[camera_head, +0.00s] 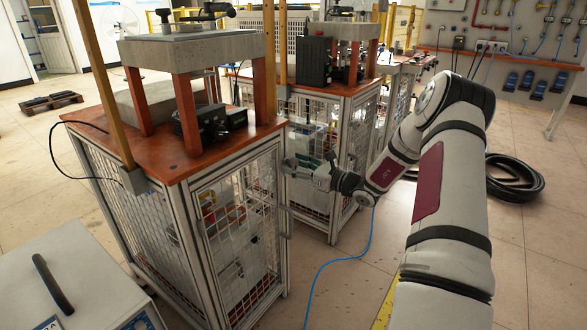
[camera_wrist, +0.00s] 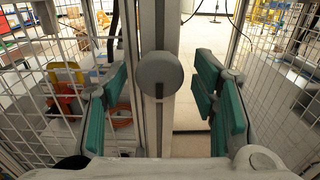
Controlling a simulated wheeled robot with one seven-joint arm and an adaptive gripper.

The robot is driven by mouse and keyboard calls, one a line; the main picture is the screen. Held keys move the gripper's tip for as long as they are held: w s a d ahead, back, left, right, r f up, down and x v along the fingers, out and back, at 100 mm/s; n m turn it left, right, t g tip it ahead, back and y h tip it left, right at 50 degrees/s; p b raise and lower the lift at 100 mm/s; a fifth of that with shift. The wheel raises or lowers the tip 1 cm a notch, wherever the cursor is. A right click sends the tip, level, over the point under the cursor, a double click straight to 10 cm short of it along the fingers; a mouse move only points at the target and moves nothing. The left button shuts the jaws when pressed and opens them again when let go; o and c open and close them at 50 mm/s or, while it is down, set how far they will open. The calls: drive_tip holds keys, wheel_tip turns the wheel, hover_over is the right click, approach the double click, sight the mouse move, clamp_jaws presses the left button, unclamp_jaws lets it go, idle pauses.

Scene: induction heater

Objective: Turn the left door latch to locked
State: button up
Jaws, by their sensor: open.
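The front cabinet (camera_head: 238,235) has metal-framed mesh doors under an orange top. My gripper (camera_head: 292,166) is at the right edge of this cabinet, near the top of its door frame. In the wrist view, my gripper (camera_wrist: 160,105) is open, with green pads on both sides. A round grey knob (camera_wrist: 158,73), which looks like the door latch seen end-on, sits between the pads in front of a metal upright (camera_wrist: 150,125). Gaps show on both sides, so the pads do not appear to touch it. Which way the latch is turned cannot be told.
A second mesh cabinet (camera_head: 335,130) stands close behind my gripper. Orange and yellow items (camera_wrist: 68,90) lie behind the mesh on the left. A blue cable (camera_head: 345,258) and a black hose coil (camera_head: 515,180) lie on the floor. Floor at the right is mostly clear.

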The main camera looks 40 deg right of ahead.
drive_tip(key=shift+w+a, duration=0.15)
drive_tip(key=shift+w, duration=0.25)
drive_tip(key=c, duration=1.2)
